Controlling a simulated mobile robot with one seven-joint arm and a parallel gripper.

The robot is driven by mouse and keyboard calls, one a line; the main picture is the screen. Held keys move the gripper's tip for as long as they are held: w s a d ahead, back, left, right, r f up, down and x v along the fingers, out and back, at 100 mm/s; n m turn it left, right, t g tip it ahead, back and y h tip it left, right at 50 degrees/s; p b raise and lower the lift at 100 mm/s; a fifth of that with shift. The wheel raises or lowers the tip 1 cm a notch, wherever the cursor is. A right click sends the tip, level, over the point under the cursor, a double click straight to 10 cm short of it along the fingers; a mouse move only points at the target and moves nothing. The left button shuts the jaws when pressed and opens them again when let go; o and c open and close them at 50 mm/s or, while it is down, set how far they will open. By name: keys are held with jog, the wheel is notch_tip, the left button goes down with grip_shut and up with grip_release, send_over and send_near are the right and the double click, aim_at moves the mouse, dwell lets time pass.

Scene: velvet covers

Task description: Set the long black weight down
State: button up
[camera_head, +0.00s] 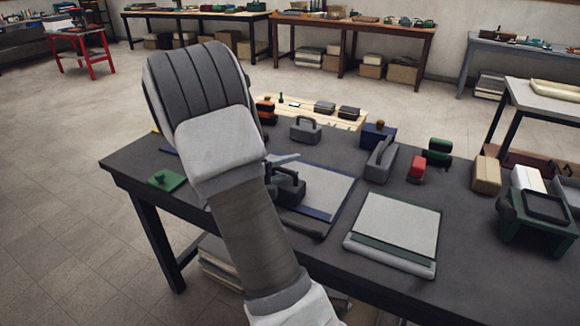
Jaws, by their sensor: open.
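A black weight with a loop handle (291,188) stands on a grey mat with a blue edge (335,184) on the dark table. It is partly hidden by my pale arm, which rises across the middle of the view to a ribbed grey joint. I take this to be the long black weight; its far left end is hidden. No hold on the weight shows.
The dark workbench (464,237) also holds a grey toolbox-shaped piece (306,129), a long grey handled block (381,160), a red piece (417,168), a green piece (167,180), a pale flat panel (397,225) and a green stand (537,235). Bare tabletop shows at the front right.

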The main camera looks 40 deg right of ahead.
jog(key=w+p+v, duration=0.1)
jog(key=p+v, duration=0.1)
jog(key=v, duration=1)
jog(key=s+r+y, duration=0.1)
jog(key=s, duration=0.1)
jog(key=s+r+m+g+y, duration=0.1)
jog(key=s, duration=0.1)
jog(key=s+r+g+y, duration=0.1)
jog(key=s, duration=0.2)
jog(key=shift+a+m, duration=0.3)
jog(key=s+a+r+t+y, duration=0.3)
jog(key=s+a+y, duration=0.3)
jog(key=a, duration=0.2)
jog(key=s+a+r+t+y, duration=0.3)
jog(key=s+a+y, duration=0.3)
jog(key=a, duration=0.3)
jog(key=shift+s+a+r+y, duration=0.15)
jog(key=shift+s+r+y, duration=0.3)
jog(key=shift+s, duration=0.25)
jog(key=shift+r, duration=0.15)
notch_tip(320, 180, up, 15)
jog(key=p, duration=1.5)
jog(key=shift+r, duration=0.15)
